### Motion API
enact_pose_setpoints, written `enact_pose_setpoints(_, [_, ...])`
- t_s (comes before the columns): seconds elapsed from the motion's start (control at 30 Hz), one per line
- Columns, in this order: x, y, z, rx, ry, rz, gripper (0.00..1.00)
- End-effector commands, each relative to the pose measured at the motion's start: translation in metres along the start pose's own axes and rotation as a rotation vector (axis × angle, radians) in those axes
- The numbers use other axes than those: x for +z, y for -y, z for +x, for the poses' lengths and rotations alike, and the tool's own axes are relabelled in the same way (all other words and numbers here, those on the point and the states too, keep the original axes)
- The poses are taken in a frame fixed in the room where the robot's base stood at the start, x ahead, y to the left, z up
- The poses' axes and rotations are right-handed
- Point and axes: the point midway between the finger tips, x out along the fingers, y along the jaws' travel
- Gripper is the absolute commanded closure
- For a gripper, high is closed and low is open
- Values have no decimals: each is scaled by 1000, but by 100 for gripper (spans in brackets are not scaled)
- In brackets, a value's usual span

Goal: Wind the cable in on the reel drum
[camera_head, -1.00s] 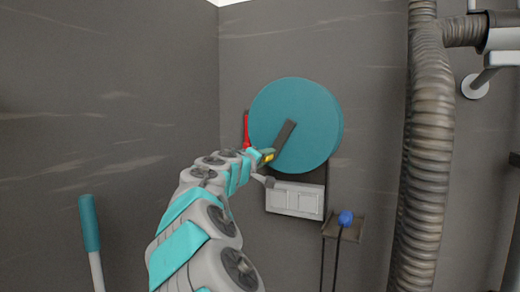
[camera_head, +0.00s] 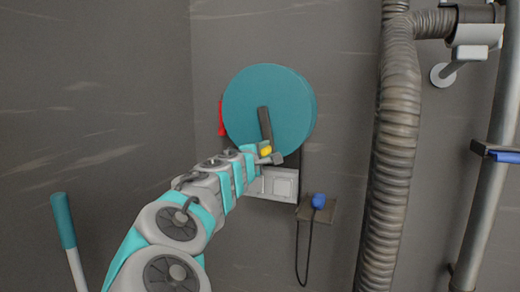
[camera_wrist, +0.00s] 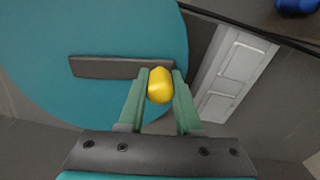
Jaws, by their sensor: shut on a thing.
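The reel drum (camera_head: 290,95) is a large teal disc on the wall, also filling the upper left of the wrist view (camera_wrist: 110,30). Its dark crank arm (camera_head: 264,122) hangs almost straight down from the middle. My gripper (camera_head: 266,153) is shut on the yellow crank knob (camera_wrist: 160,86), one finger on each side of it. The dark cable (camera_head: 298,245) drops below the drum's right side, forms a loop and rises to a blue plug (camera_head: 319,201) at a small wall bracket (camera_head: 328,213). My wrist hides part of the drum's lower edge.
A pale panel (camera_head: 284,184) is under the drum, and a red part (camera_head: 221,118) is at its left edge. A thick ribbed hose (camera_head: 395,150) hangs to the right, with a pipe (camera_head: 485,190) beyond. A teal-handled stick (camera_head: 64,220) stands at left.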

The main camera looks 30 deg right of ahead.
Motion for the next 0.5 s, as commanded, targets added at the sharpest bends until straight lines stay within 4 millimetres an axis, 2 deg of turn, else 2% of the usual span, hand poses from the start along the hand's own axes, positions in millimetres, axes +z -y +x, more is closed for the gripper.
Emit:
enact_pose_setpoints(0.2, [8,1,1,-3,8,5,100])
enact_pose_setpoints(0.5, [9,1,1,-3,8,7,100])
